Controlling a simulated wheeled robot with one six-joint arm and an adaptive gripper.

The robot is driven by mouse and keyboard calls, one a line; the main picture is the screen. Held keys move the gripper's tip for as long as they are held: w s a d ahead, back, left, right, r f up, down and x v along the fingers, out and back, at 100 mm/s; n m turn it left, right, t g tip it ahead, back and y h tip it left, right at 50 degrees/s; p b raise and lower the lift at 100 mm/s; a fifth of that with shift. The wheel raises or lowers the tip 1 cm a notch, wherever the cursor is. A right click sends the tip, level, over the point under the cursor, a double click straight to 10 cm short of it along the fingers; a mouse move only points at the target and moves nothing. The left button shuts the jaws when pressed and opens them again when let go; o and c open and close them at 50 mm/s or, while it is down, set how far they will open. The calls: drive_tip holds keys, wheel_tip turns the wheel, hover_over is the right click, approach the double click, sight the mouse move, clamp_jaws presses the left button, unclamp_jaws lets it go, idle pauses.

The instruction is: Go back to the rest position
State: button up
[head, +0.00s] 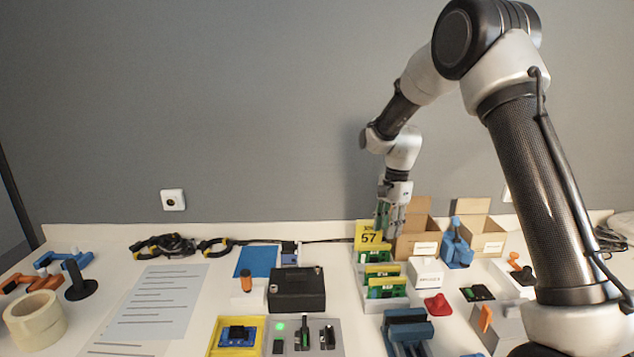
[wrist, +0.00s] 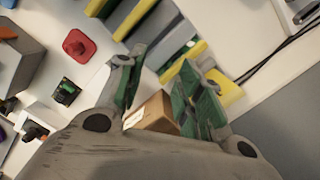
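My gripper (head: 389,222) points down at the back of the table, beside the yellow "57" sign (head: 368,236) and the left open carton (head: 416,243). In the wrist view my gripper (wrist: 160,92) has its two green-padded fingers spread apart. I see nothing held between them; a brown carton (wrist: 153,113) and the table show in the gap. My arm reaches over the right side of the table. Whether the fingertips touch anything cannot be told.
Slotted holders with green boards (head: 384,287) stand in front of my gripper. A second carton (head: 484,237) and a blue device (head: 457,246) are to its right. A black box (head: 297,290), a tape roll (head: 35,320) and a red piece (head: 437,305) lie on the table.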

drive_tip(key=s+d+r+n+t, duration=0.1)
drive_tip(key=s+d+r+n, duration=0.3)
drive_tip(key=s, duration=0.7)
drive_tip(key=s+d+r+n+t, duration=0.2)
drive_tip(key=s+d+r+n, duration=0.2)
drive_tip(key=s+r, duration=0.4)
drive_tip(key=s+d+r+n+t+h, duration=0.1)
drive_tip(key=s+d+r+n, duration=0.3)
drive_tip(key=s, duration=1.2)
wheel_tip(320, 180, up, 3)
drive_tip(key=shift+d+f+t, duration=0.15)
drive_tip(key=shift+d+t, duration=0.1)
drive_tip(key=shift+t, duration=0.35)
